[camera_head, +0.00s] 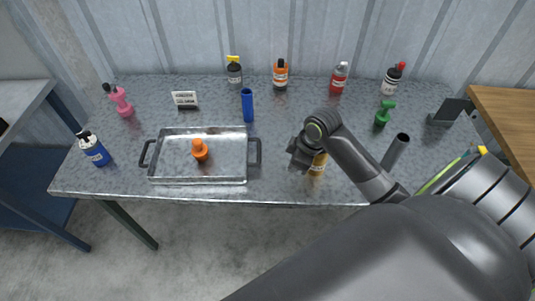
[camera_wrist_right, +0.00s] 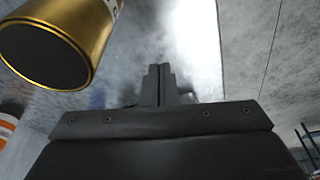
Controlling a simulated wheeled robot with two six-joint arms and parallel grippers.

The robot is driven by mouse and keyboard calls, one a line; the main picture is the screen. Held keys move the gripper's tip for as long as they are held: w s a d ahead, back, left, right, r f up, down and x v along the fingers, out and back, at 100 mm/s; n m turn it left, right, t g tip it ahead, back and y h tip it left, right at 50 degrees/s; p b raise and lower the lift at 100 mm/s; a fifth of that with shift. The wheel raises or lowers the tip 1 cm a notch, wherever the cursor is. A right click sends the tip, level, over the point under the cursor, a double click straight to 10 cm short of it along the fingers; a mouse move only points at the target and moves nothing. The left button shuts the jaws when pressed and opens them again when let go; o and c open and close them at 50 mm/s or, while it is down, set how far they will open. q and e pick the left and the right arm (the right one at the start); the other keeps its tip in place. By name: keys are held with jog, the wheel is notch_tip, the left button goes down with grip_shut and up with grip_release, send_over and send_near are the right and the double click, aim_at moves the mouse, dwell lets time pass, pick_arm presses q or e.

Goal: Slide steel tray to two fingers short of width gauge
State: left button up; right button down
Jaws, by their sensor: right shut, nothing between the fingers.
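The steel tray (camera_head: 225,170) is a shallow rectangular pan with a dark handle at each end, on the left half of the metal table. An orange bottle (camera_head: 200,151) stands in it. My right gripper (camera_head: 294,160) is a little right of the tray's right handle (camera_head: 258,151), apart from it. Its fingers also show in the right wrist view (camera_wrist_right: 160,82), shut and empty. A gold can (camera_head: 318,165) is beside the gripper, partly hidden by it; it looms in the wrist view (camera_wrist_right: 60,45). No part is clearly the width gauge. My left gripper is not in view.
A blue cylinder (camera_head: 248,105) and a small sign (camera_head: 185,100) stand behind the tray. A blue-and-white bottle (camera_head: 93,149) is left of it. A grey tube (camera_head: 396,151) and a dark angled stand (camera_head: 449,111) are at the right. Several bottles line the back edge.

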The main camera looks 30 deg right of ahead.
jog(key=w+d+r+n, duration=0.2)
jog(key=w+r, duration=0.3)
jog(key=shift+y, duration=0.4)
jog(key=p+x, duration=0.1)
jog(key=x, duration=0.8)
jog(key=shift+a+f+p, duration=0.1)
jog(key=shift+f+p, duration=0.2)
jog(key=shift+w+a+p, duration=0.65)
jog(key=shift+w+a, duration=0.35)
jog(key=shift+a, duration=0.25)
jog(key=shift+w+a+f, duration=0.2)
jog(key=shift+w+a, duration=0.1)
jog(key=shift+a, duration=0.05)
jog(key=shift+d, duration=0.1)
